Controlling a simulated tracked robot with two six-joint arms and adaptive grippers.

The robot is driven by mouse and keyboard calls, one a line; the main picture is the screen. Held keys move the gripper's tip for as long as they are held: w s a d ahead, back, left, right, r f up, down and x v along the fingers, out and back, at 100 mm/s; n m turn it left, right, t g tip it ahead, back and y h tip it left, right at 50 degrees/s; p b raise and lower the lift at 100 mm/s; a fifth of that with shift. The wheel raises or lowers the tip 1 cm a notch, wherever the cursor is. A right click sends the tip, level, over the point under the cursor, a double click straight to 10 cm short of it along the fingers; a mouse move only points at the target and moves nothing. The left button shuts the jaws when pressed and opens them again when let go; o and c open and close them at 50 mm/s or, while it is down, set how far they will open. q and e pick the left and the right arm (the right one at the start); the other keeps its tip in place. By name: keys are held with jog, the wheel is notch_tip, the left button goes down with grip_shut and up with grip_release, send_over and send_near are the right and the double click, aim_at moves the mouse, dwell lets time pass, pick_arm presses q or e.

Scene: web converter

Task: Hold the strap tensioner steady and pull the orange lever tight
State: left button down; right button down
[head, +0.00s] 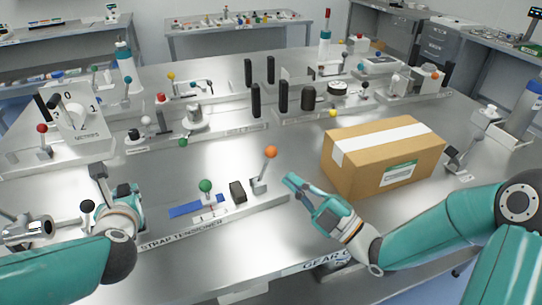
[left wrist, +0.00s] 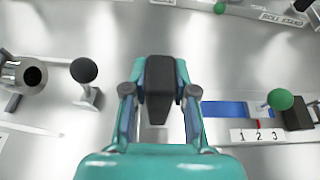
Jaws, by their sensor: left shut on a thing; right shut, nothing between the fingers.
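The strap tensioner is a pale base (head: 228,221) with a blue strap (head: 193,208), a green-knobbed lever (head: 205,186), a dark block (head: 237,191) and an orange-knobbed lever (head: 270,152), which stands up, leaning slightly right. The blue strap also shows in the left wrist view (left wrist: 222,109). My left gripper (head: 113,190) is left of the strap, shut on a dark grey handle (head: 98,171); this handle fills the space between its fingers in the left wrist view (left wrist: 159,80). My right gripper (head: 290,181) is shut and empty, right of the orange lever and apart from it.
A cardboard box (head: 385,155) stands right of my right gripper. A black-knobbed lever (left wrist: 84,72) is left of my left gripper. Several lever fixtures and black posts (head: 283,96) stand farther back. Bare metal table lies between the orange lever and the box.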

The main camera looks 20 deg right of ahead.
pick_arm(q)
jog(key=shift+s+f, duration=0.1)
jog(key=shift+f, duration=0.2)
dwell(0.4)
jog(key=c, duration=1.1)
grip_release()
jog(key=shift+o, duration=1.3)
jog(key=shift+r, duration=0.25)
jog(key=v, duration=1.1)
jog(key=shift+s+r, duration=0.2)
jog(key=shift+s, duration=0.15)
jog(key=shift+d, duration=0.1)
